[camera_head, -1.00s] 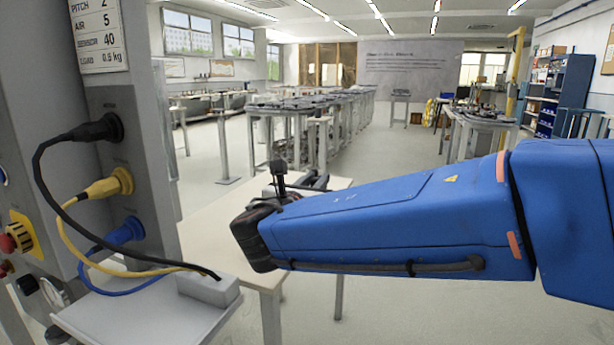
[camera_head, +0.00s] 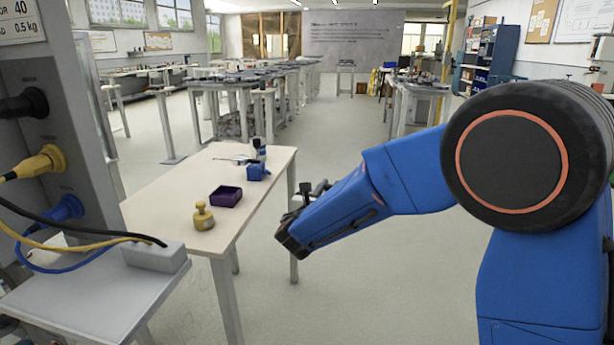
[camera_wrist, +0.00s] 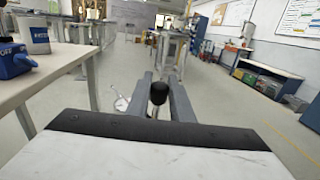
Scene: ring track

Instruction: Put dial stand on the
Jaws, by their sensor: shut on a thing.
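My gripper (camera_wrist: 161,88) is in front of the wrist camera, shut on what looks like the dial stand. A round black knob (camera_wrist: 158,93) shows between the fingers, and a silvery part (camera_wrist: 121,103) shows low to the left of them. The rest of the held thing is hidden. In the head view my gripper (camera_head: 318,188) is small and dark, off the right side of the pale table (camera_head: 165,205), over open floor. The held thing cannot be made out clearly there.
On the table stand a yellow weight-like piece (camera_head: 203,216), a dark purple box (camera_head: 226,196), a blue block (camera_head: 257,172) and a small can behind it. A grey machine with cables (camera_head: 60,205) is at left. Open floor (camera_head: 330,290) lies to the right.

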